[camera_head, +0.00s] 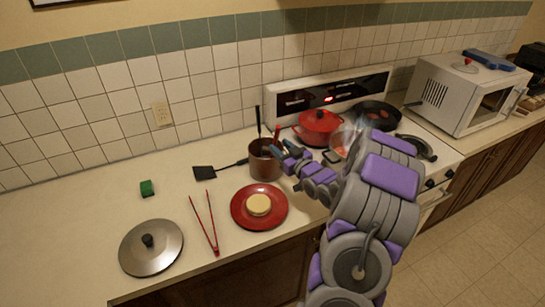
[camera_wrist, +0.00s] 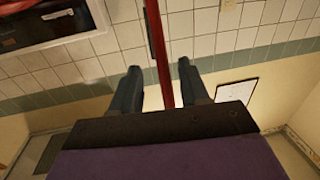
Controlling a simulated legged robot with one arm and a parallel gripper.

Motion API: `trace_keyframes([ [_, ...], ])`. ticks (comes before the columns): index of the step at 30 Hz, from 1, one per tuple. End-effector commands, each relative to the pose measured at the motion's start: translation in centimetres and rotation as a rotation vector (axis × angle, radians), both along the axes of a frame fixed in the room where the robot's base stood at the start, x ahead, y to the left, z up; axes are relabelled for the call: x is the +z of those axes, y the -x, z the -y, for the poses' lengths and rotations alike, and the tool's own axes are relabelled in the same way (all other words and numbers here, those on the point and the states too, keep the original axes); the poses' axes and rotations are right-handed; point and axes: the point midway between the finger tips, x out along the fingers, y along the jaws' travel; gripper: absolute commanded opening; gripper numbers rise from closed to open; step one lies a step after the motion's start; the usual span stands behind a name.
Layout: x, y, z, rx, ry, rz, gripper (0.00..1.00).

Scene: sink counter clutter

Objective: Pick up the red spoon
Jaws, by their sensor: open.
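The red spoon (camera_head: 277,131) stands in a brown pot (camera_head: 264,168), with its handle sticking up above the rim. Its lower part is hidden in the pot. My gripper (camera_head: 282,149) is at the pot's upper right, close to the handle. In the wrist view, my gripper (camera_wrist: 159,65) is open, and the long red handle (camera_wrist: 157,45) runs between its two dark fingers.
A black-handled utensil (camera_head: 258,121) also stands in the pot. A black spatula (camera_head: 206,172), red plate (camera_head: 238,211), red tongs (camera_head: 211,236) and metal lid (camera_head: 151,260) lie nearby. A red pot (camera_head: 319,124) is on the stove behind my arm. The left counter is mostly clear.

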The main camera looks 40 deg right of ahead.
Motion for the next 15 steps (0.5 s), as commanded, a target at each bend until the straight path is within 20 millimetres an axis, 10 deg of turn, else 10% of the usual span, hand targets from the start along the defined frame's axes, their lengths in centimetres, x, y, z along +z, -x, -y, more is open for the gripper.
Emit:
trace_keyframes([
  [15, 0.4, -5.0, 0.2, 0.001, 0.002, 0.002, 0.45],
])
